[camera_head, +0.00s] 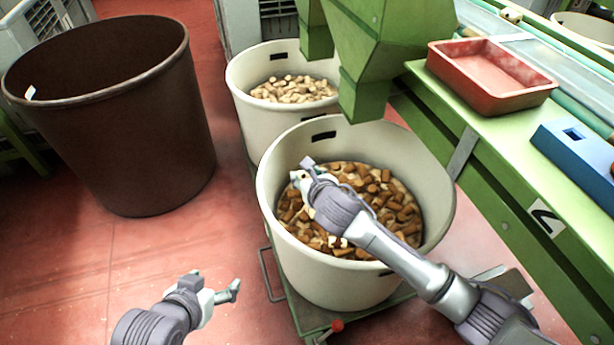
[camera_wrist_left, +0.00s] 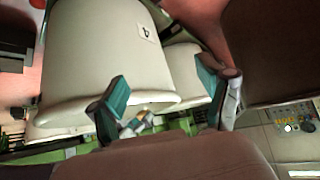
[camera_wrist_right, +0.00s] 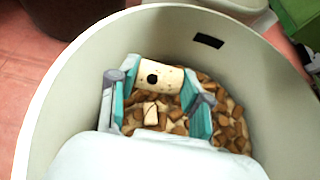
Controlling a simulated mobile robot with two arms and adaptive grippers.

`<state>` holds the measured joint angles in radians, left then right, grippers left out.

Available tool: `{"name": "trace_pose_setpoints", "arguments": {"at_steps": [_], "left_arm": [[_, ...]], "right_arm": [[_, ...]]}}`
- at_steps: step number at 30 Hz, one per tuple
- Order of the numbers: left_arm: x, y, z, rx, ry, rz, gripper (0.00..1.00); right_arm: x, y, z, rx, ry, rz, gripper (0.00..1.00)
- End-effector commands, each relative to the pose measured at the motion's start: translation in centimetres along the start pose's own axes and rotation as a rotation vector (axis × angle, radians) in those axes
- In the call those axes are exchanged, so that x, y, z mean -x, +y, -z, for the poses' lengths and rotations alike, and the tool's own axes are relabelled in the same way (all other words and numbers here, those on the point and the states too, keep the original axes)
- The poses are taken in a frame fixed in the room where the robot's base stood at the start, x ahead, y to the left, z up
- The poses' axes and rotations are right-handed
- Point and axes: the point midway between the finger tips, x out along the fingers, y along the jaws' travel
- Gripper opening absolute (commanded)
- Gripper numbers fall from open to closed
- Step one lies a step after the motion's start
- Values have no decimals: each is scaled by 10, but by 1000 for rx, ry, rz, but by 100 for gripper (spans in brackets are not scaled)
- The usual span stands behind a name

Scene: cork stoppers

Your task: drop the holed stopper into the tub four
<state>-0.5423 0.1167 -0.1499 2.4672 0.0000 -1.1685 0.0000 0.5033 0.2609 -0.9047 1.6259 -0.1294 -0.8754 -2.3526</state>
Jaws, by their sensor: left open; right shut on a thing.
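The holed stopper (camera_wrist_right: 160,78) is a pale speckled cork cylinder with a dark round hole, seen in the right wrist view. My right gripper (camera_head: 302,174) is shut on it and holds it over the near white tub (camera_head: 437,195), inside the rim's outline. My left gripper (camera_head: 213,286) is open and empty, left of that tub and outside it. In the left wrist view, the larger pale tub (camera_wrist_left: 85,55) bears a small label (camera_wrist_left: 145,32) that looks like an upside-down 4. The near tub holds many brown and tan corks (camera_head: 398,208).
A second white tub (camera_head: 245,112) with paler corks stands behind. A large brown bin (camera_head: 110,130) stands at left. A green chute (camera_head: 362,95) hangs close above the tubs. A green bench at right bears a red tray (camera_head: 480,95) and a blue block (camera_head: 575,160). Red floor is clear at front left.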

Motion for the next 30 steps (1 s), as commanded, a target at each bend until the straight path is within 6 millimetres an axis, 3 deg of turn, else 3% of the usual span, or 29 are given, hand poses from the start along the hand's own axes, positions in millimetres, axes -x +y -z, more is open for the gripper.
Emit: {"name": "trace_pose_setpoints", "arguments": {"at_steps": [15, 29, 30], "left_arm": [[-3, 10, 67, -4, 355, -21, 78], [0, 11, 78, -5, 410, -24, 78], [0, 11, 78, -5, 410, -24, 78]], "right_arm": [[-6, 0, 10, -1, 1, 0, 36], [-6, 0, 11, 0, 0, 0, 36], [-6, 0, 11, 0, 0, 0, 52]]}}
